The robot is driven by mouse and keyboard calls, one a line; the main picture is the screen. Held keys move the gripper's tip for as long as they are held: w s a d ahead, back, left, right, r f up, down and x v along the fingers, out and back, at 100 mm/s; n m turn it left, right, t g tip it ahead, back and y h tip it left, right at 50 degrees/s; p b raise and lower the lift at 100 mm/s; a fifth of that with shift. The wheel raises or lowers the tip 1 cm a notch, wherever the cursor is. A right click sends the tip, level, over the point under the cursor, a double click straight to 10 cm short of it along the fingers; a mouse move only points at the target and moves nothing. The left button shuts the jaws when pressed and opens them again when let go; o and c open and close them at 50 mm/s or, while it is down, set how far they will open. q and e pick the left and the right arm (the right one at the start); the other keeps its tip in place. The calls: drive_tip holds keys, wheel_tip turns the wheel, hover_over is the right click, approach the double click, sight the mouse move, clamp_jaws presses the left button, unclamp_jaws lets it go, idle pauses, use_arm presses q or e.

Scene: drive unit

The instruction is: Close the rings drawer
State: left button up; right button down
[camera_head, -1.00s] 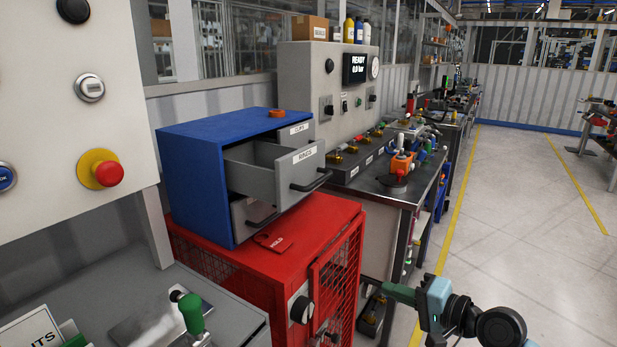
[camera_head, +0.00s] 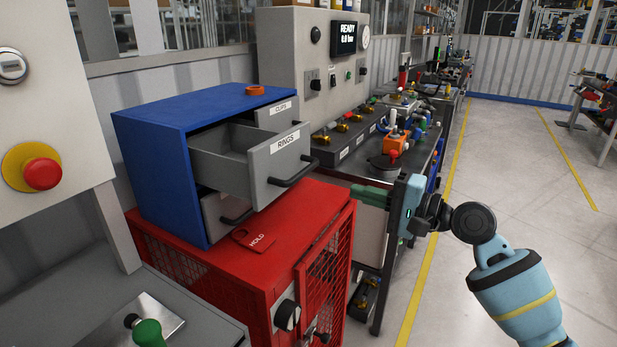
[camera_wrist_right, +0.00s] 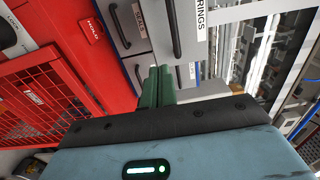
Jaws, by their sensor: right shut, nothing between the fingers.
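The blue drawer unit (camera_head: 160,160) stands on a red cabinet. Its grey rings drawer (camera_head: 262,170), labelled RINGS, is pulled well out and shows an empty-looking inside; its dark handle (camera_head: 293,170) faces right. In the right wrist view, the RINGS label (camera_wrist_right: 201,14) and the handle (camera_wrist_right: 174,28) show near the top. My right gripper (camera_head: 353,191) is shut and empty, to the right of the rings drawer's front and apart from it in the head view. Its green fingers (camera_wrist_right: 156,78) point toward the drawers in the wrist view. My left gripper is not in view.
A red HOLD tag (camera_head: 254,238) lies on the red cabinet (camera_head: 285,240). A workbench (camera_head: 395,172) stands behind my gripper.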

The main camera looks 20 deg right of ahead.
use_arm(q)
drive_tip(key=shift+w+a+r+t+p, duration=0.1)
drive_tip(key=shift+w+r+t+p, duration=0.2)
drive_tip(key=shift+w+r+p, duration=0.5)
use_arm(e)
drive_tip(key=x, duration=1.2)
drive_tip(key=shift+w+a, duration=0.15)
drive_tip(key=shift+a, duration=0.05)
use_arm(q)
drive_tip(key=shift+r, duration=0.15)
